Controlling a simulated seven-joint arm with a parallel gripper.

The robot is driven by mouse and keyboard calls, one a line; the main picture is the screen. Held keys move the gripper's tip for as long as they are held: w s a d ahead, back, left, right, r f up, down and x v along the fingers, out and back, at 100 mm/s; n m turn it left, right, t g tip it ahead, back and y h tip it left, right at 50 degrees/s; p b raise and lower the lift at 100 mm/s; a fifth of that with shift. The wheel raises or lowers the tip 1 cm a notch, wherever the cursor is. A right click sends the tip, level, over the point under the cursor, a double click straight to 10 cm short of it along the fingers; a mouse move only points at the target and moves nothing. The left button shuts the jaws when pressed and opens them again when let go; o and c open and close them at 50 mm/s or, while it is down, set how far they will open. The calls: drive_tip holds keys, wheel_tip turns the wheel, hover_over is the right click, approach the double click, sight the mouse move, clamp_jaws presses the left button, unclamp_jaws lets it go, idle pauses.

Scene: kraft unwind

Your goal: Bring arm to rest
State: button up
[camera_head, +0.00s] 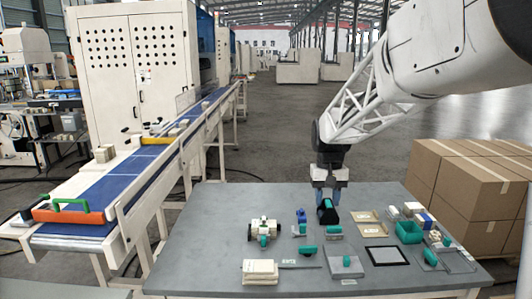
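My arm reaches in from the upper right, and its white lattice link slopes down to my gripper (329,196) over the back middle of the grey table (200,240). The two bluish fingers point down and stand apart. A dark block with a teal edge (327,213) shows right at the fingertips. I cannot tell whether the fingers touch it or are only in front of or above it.
On the table lie a white device (262,230), a pale stack (260,271), a black-framed panel (387,254) and a teal bin (409,232). A conveyor (135,175) runs along the left. Cardboard boxes (470,190) stand right. The table's left part is bare.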

drive_tip(key=s+d+f+t, duration=0.1)
drive_tip(key=s+t, duration=0.3)
drive_tip(key=s, duration=3.1)
drive_tip(key=shift+s+d+f, duration=0.15)
drive_tip(key=shift+s, duration=0.2)
